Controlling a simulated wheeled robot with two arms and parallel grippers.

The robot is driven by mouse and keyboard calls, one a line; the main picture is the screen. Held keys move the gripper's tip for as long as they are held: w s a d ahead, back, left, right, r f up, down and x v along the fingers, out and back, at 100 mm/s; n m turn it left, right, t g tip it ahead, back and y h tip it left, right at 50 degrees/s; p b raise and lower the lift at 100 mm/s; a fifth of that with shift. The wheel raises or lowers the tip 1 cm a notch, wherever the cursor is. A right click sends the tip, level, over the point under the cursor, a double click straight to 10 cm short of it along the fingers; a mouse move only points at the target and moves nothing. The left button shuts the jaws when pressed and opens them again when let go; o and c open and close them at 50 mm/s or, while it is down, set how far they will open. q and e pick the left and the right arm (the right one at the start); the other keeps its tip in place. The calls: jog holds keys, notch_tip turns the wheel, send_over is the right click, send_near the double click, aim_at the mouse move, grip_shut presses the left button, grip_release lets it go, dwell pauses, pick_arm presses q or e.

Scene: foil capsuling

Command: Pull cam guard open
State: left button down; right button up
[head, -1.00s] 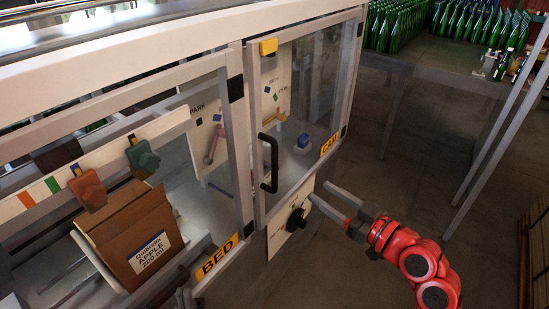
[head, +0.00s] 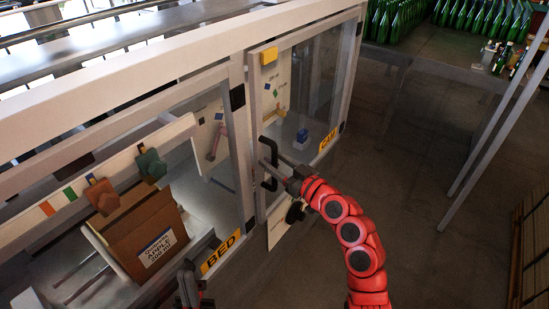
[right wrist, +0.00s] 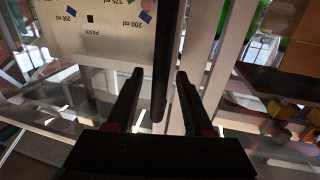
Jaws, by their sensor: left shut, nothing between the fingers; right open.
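The cam guard (head: 300,100) is a clear framed door with a yellow CAM label (head: 328,141), and it looks closed. Its black vertical handle (head: 271,182) is on the left side of the door frame. My right gripper (head: 268,153) is open at the handle. In the right wrist view the handle (right wrist: 162,60) appears as a dark bar between the two open fingers (right wrist: 157,95), with gaps on both sides. I cannot tell whether either finger touches it.
Green bottles (head: 465,20) stand on a table behind.

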jog(key=shift+c, duration=0.2)
grip_shut()
dwell(1.3)
